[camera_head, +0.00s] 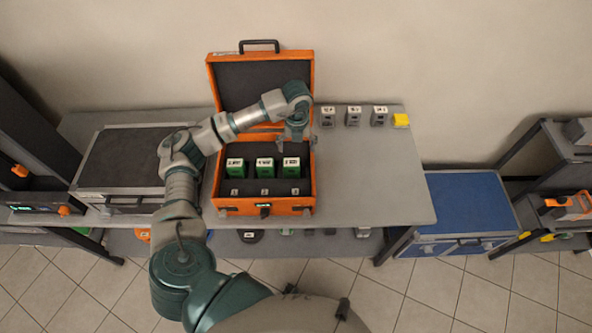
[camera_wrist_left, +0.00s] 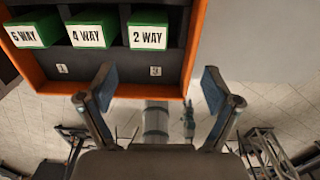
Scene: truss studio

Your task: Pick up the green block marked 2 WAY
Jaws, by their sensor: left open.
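The green block marked 2 WAY stands at the right end of a row of green blocks in the open orange case. It shows in the wrist view (camera_wrist_left: 148,30), its white label facing up, and in the head view (camera_head: 291,168). My left gripper (camera_head: 297,142) is above the case's rear right part, behind the block. In the wrist view its two fingers (camera_wrist_left: 158,85) are spread wide with nothing between them. The block lies beyond the fingertips, apart from them. My right gripper is not in view.
The 4 WAY (camera_wrist_left: 91,30) and 6 WAY (camera_wrist_left: 33,31) blocks stand left of it. The orange case wall (camera_wrist_left: 194,40) is close on its right. The table's right part (camera_head: 390,190) is clear.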

